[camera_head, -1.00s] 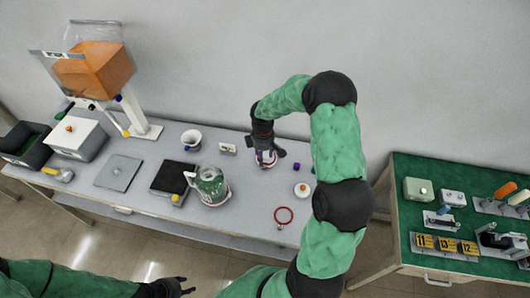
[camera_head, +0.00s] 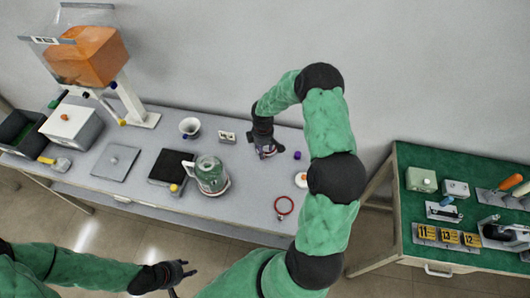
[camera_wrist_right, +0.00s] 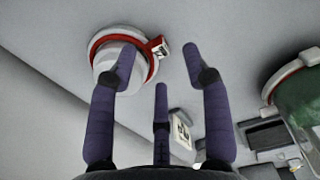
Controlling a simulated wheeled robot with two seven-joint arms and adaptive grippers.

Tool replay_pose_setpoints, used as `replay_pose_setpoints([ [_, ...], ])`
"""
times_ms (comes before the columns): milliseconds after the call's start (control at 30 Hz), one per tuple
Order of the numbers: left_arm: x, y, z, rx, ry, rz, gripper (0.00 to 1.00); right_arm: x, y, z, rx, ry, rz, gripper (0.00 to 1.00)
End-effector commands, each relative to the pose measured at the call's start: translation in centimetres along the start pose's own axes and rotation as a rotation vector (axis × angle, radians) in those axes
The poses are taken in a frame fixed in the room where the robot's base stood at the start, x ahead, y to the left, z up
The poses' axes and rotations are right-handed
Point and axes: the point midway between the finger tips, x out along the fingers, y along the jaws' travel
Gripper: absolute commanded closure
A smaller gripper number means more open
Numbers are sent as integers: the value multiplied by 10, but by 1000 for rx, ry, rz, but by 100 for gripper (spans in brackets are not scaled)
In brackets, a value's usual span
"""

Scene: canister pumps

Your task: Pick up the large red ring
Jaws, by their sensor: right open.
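A plain red ring (camera_head: 284,205) lies flat near the table's front edge in the head view, with a small piece at its side. In the right wrist view a red band (camera_wrist_right: 96,46) with a small marked tag (camera_wrist_right: 160,48) sits around a white round item (camera_wrist_right: 108,62). My right gripper (camera_head: 266,151) is open over the table's back part, left of the plain ring and behind it. Its fingers (camera_wrist_right: 158,62) show empty in the wrist view, the left fingertip overlapping the white item. My left gripper (camera_head: 187,268) hangs in front of the table, fingers apart and empty.
A glass jug (camera_head: 210,175) stands left of the ring, with a black pad (camera_head: 167,165) beyond it. A white round item (camera_head: 301,179), a purple piece (camera_head: 297,155) and a small white block (camera_head: 227,137) are near my right gripper. A green-topped table (camera_head: 455,190) stands at right.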

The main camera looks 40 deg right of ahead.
Motion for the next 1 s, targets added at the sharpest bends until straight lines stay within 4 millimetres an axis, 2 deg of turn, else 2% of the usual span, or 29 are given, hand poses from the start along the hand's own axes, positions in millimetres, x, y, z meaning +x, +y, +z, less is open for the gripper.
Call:
replay_pose_setpoints([
  [33, 2, -1, 0, 0, 0, 0, 60, 11, 0, 0, -1, -2, -3, 51],
  [167, 4, -2, 0, 0, 0, 0, 60, 26, 0, 0, -1, 0, -1, 51],
  [400, 4, -1, 0, 0, 0, 0, 60, 28, 0, 0, 0, 1, 0, 51],
  [433, 4, -1, 0, 0, 0, 0, 60, 28, 0, 0, 0, 1, 0, 54],
  [500, 4, -1, 0, 0, 0, 0, 60, 28, 0, 0, 0, 1, 0, 74],
  [600, 4, -1, 0, 0, 0, 0, 60, 28, 0, 0, 0, 1, 0, 98],
  [1000, 4, -1, 0, 0, 0, 0, 60, 27, 0, 0, 0, 1, 0, 100],
])
